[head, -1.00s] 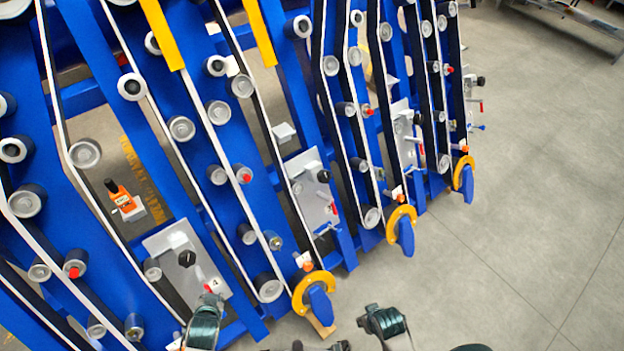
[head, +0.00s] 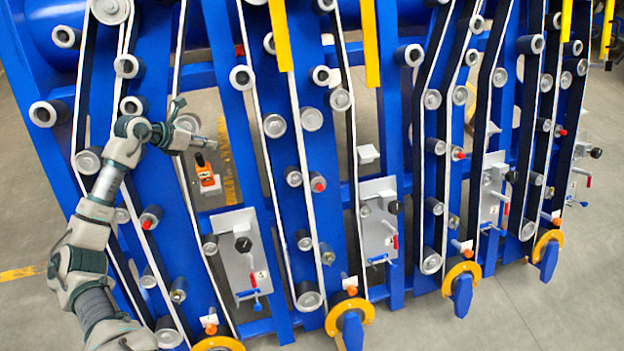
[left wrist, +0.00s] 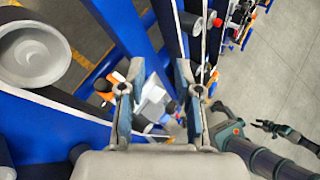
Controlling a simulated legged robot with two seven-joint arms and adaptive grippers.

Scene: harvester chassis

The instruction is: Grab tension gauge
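The tension gauge appears to be the small orange device (head: 205,173) with a dark top, standing upright at a white holder in a gap between blue frame members in the head view. My left gripper (head: 197,122) is just above it, fingers spread and empty, not seen touching it. In the left wrist view the two fingers (left wrist: 158,75) are apart. Orange parts (left wrist: 103,87) show beside the left finger; I cannot tell whether they are the gauge. My right gripper is outside the head view; a small dark gripper (left wrist: 283,130) at the wrist view's right looks like it, too small to read.
Blue frame members (head: 230,100) with rollers and white belts stand close around the left gripper. A grey plate with a black knob (head: 242,244) is below the gauge. Yellow-rimmed blue handwheels (head: 350,318) stick out along the bottom. Open grey floor (head: 585,300) lies at right.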

